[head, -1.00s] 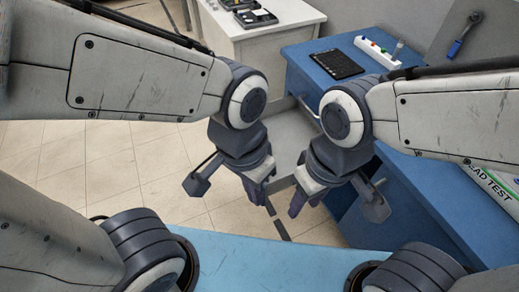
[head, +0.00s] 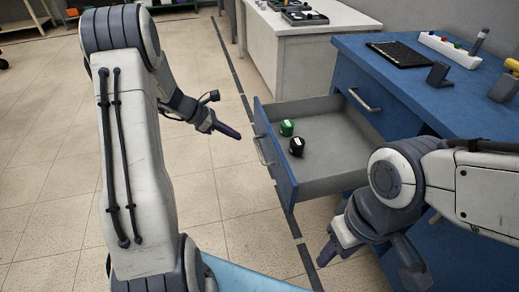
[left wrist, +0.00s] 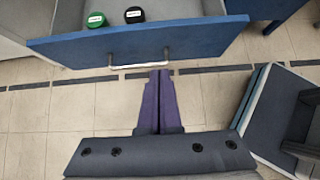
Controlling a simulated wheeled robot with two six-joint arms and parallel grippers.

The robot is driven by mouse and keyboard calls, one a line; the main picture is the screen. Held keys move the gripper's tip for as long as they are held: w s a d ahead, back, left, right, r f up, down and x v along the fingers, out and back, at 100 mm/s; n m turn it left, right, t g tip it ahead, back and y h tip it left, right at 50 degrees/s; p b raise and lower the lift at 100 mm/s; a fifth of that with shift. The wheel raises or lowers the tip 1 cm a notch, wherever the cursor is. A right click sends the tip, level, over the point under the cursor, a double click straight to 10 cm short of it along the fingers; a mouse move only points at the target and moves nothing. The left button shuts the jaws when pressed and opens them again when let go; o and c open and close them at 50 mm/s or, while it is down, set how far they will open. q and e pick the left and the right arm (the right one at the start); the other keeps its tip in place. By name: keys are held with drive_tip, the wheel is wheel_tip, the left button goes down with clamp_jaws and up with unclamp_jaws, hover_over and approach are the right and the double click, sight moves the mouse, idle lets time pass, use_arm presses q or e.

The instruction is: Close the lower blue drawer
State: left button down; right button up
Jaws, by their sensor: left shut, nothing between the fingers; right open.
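The lower blue drawer (head: 281,179) is pulled well out of the blue desk, below a shut upper drawer with a handle (head: 364,100). Its blue front also shows in the left wrist view (left wrist: 205,42), with its handle (left wrist: 140,66) in front of my left fingertips. My left gripper (head: 232,132) is shut and empty, outside the drawer, pointing at its front. In the head view a small gap shows between fingertips and handle (head: 262,151). My right gripper (head: 328,256) is open and empty, low at the drawer's near side; its fingers are partly hidden.
A green spool (head: 287,128) and a black spool (head: 297,147) lie in the drawer. A white table (head: 290,60) stands behind it. The blue desk top (head: 385,75) holds a black pad and a white strip. The tiled floor (head: 225,190) before the drawer is clear.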

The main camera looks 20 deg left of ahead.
use_arm(q)
drive_tip(key=b, duration=0.1)
approach(274, 148)
wheel_tip(274, 148, down, 4)
drive_tip(key=d, duration=0.1)
drive_tip(key=w+d, duration=0.1)
drive_tip(key=shift+w+d+r, duration=0.1)
drive_tip(key=shift+w+d, duration=0.2)
drive_tip(key=shift+d, duration=0.1)
drive_tip(key=shift+w+d, duration=0.25)
drive_tip(key=shift+d, duration=0.05)
